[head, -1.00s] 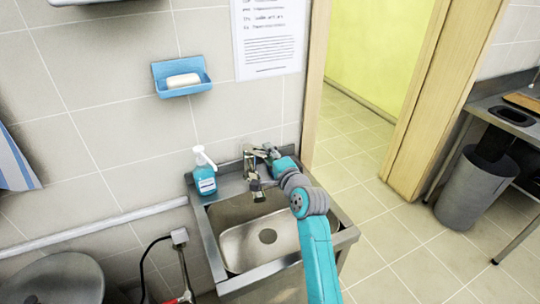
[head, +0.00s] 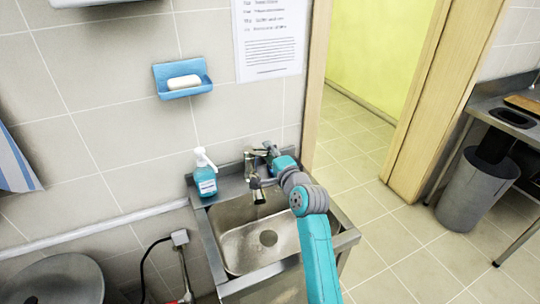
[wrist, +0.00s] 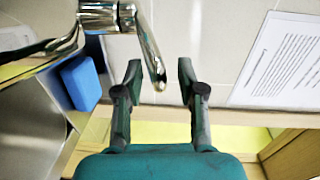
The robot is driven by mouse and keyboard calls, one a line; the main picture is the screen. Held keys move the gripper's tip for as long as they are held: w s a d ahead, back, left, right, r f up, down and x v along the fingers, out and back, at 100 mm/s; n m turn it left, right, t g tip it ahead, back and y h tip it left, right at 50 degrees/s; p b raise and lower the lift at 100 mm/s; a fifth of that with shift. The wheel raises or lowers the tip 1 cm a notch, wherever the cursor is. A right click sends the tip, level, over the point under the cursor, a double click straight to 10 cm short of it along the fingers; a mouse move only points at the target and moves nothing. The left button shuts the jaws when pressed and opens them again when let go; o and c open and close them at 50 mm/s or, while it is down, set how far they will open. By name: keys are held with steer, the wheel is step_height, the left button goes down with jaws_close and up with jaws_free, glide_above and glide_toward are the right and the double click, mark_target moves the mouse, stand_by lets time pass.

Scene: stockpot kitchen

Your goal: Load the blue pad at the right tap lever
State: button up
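The chrome tap (head: 252,165) stands at the back of the sink, and its body also shows at the top left of the wrist view (wrist: 103,17). Its right lever (wrist: 150,45) is a curved chrome bar whose end shows between my two fingers. My gripper (wrist: 160,80) is open, with nothing clasped; I cannot tell whether a finger touches the lever. In the head view my gripper (head: 268,151) is small and partly hidden at the tap's right. The blue pad (wrist: 82,82) is a plain block beside the tap, left of my fingers; it is hidden in the head view.
The steel sink (head: 235,247) lies below the tap. A blue soap bottle (head: 205,177) stands at its back left corner. A blue soap dish (head: 183,79) and a paper notice (head: 268,35) are on the wall. A wooden door frame (head: 318,80) rises close to my arm's right.

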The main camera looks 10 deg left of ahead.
steer(key=shift+f, duration=0.1)
steer(key=v, duration=1.2)
stand_by(0.4)
